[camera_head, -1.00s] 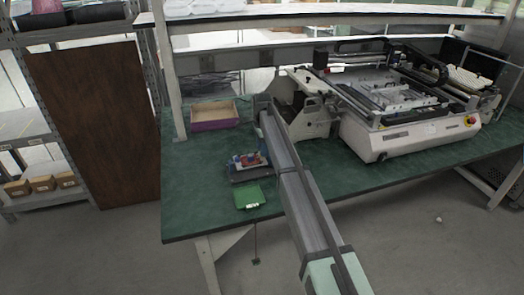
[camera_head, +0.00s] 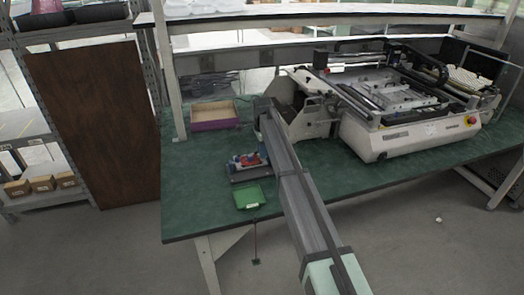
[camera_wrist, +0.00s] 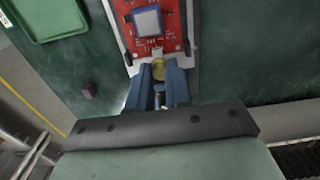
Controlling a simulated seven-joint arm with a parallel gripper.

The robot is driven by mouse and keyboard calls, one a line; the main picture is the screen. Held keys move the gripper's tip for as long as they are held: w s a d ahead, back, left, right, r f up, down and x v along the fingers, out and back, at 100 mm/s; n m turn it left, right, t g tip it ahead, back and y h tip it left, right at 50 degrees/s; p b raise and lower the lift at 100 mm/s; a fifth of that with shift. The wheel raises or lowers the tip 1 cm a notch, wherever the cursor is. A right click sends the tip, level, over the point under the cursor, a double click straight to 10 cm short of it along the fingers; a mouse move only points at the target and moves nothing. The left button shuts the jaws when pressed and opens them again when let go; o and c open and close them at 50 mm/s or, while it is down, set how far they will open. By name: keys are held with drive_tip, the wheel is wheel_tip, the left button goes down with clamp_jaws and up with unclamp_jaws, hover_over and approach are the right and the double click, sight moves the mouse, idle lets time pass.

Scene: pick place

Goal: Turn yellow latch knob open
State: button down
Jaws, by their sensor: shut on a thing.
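The yellow latch knob (camera_wrist: 158,70) sits at the lower edge of a red circuit board (camera_wrist: 155,28) in the wrist view. My gripper (camera_wrist: 158,78) has blue fingers closed around the knob, one on each side. The fingers partly cover it. The board carries a square grey chip and lies in a light-coloured holder. In the head view the red board (camera_head: 252,160) shows small on a dark fixture (camera_head: 246,174), left of my arm. The knob is too small to make out there.
A green tray (camera_head: 249,197) lies in front of the fixture. A purple-sided open box (camera_head: 214,124) stands behind it. A large white machine (camera_head: 400,140) fills the right of the green table. A small purple block (camera_wrist: 88,90) lies left of my gripper in the wrist view.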

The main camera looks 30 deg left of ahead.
drive_tip(key=shift+n, duration=1.7)
drive_tip(key=c, duration=1.1)
unclamp_jaws()
drive_tip(key=shift+o, duration=0.2)
drive_tip(key=shift+r, duration=0.1)
wheel_tip(320, 180, up, 14)
drive_tip(key=shift+f, duration=0.2)
drive_tip(key=shift+c, duration=0.2)
